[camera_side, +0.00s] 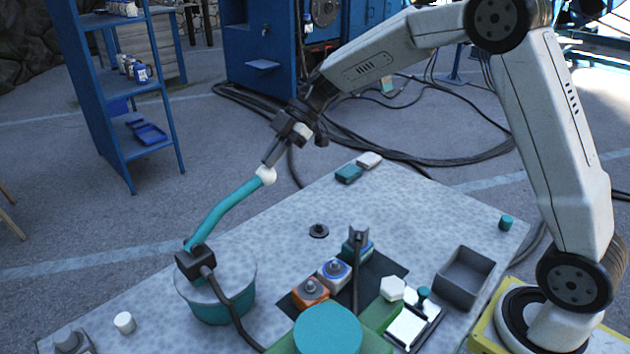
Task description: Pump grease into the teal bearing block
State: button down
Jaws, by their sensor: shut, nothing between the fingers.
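The grease pump is a teal bucket (216,303) with a dark head (195,261) and a raised, tilted teal lever (222,211). A white knob (266,174) ends the lever. My gripper (268,164) is shut, its fingertips at the knob, apparently touching it, not gripping it.
The pump hose (223,297) runs toward the front edge. A green object with a teal round top (328,331) stands in front. A grey bin (466,276) and a white hexagonal piece (392,288) are at right.

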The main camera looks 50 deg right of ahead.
notch_tip(320, 180, down, 15)
jog(key=d+y, duration=0.2)
jog(key=y, duration=0.1)
jog(key=shift+d, duration=0.35)
jog(key=shift+s, duration=0.1)
dwell(0.4)
jog(key=shift+r, duration=0.1)
jog(key=f+v, duration=0.1)
jog(key=v, duration=1.2)
jog(key=shift+d, duration=0.55)
jog(key=shift+s+r, duration=0.1)
jog(key=shift+r, duration=0.1)
